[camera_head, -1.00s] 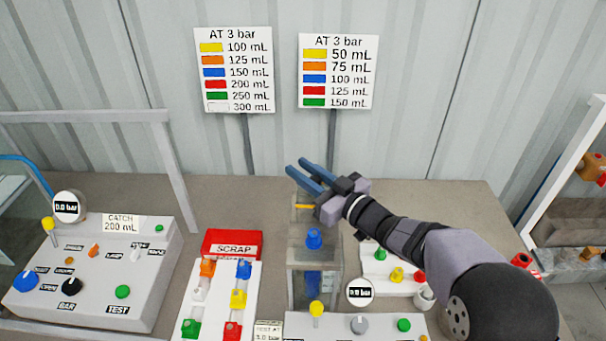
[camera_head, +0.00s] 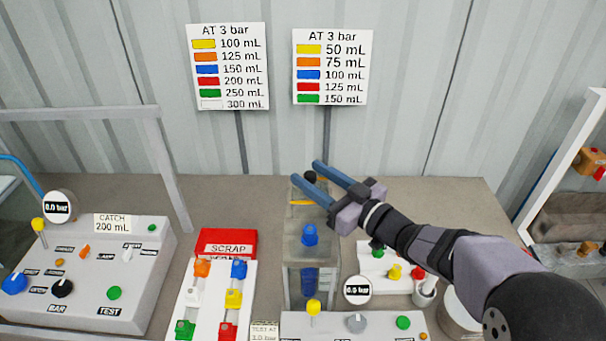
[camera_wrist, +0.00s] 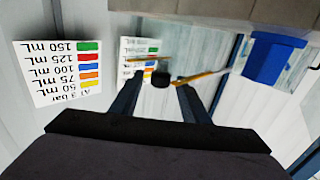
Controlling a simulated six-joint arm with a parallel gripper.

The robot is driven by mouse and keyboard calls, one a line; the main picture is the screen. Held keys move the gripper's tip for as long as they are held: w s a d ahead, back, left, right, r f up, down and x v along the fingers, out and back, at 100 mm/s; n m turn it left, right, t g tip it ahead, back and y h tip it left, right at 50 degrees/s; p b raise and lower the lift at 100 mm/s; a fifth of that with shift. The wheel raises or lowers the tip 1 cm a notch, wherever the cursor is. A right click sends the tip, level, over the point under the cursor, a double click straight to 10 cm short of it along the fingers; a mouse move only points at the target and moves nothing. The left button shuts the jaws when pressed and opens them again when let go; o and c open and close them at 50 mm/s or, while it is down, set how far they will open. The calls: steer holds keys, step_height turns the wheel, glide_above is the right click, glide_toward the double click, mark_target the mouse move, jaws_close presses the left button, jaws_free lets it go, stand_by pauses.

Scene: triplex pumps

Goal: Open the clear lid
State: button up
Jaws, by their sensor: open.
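The clear lid (camera_head: 300,232) appears to be the see-through top of the clear box (camera_head: 291,273) at the middle of the bench. A blue fitting (camera_head: 310,235) shows on the box, and it is large at the upper right of the wrist view (camera_wrist: 270,58). A black knob (camera_head: 310,177) stands at the back of the box. My gripper (camera_head: 314,171) is open, with its blue fingers on either side of the black knob in the head view. In the wrist view the knob (camera_wrist: 160,79) shows between and beyond the fingertips. Contact cannot be told.
A grey control panel (camera_head: 352,325) stands in front of the box. A white rack (camera_head: 206,300) with coloured fittings and a red scrap bin (camera_head: 240,239) are left of it. Another white rack (camera_head: 372,262) is right. Two signs (camera_head: 331,68) stand behind. The back right bench is bare.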

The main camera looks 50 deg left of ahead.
steer(key=shift+d+b, duration=0.3)
steer(key=shift+d, duration=0.9)
steer(key=shift+r, duration=0.1)
